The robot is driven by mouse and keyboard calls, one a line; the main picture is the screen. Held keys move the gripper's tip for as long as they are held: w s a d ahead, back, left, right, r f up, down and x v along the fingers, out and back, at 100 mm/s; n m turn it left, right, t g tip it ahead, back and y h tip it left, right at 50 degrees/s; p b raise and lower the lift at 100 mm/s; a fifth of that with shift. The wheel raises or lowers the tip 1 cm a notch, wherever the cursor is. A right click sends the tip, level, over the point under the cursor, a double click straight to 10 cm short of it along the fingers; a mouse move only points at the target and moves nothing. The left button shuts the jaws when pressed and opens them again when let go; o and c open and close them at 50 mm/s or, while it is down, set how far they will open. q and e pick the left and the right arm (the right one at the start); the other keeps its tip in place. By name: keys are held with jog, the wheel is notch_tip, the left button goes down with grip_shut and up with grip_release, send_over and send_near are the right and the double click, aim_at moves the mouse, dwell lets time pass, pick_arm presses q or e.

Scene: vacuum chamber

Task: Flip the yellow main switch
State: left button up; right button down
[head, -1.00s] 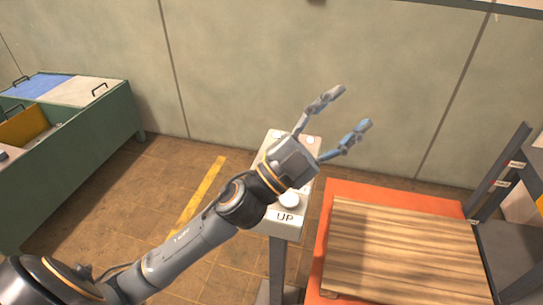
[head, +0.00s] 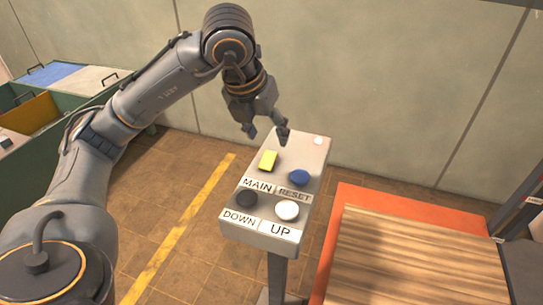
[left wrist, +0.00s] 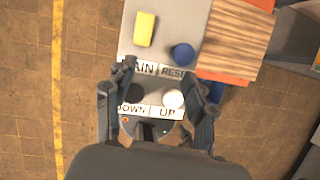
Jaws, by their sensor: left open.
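The yellow main switch (head: 268,160) sits on the sloped top of a grey control panel (head: 318,160), above the MAIN label. My left gripper (head: 266,133) is open and empty, pointing down above the far part of the panel, close to the switch in the head view. In the left wrist view the yellow switch (left wrist: 145,29) lies ahead of the open fingers (left wrist: 160,85), toward the top of the picture. I cannot tell whether the fingers touch anything. My right gripper is in neither view.
The panel also has a blue RESET button (head: 299,177), a black DOWN button (head: 247,198) and a white UP button (head: 287,210). A wooden-topped pallet (head: 415,255) on an orange base stands to the right. Green bins (head: 28,175) stand at the left.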

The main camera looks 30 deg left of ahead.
pick_arm(q)
jog(key=a+y, duration=0.1)
jog(key=a, duration=0.1)
send_near(267, 161)
jog(key=shift+n, duration=0.3)
jog(key=x, duration=0.8)
jog(key=shift+p, duration=0.3)
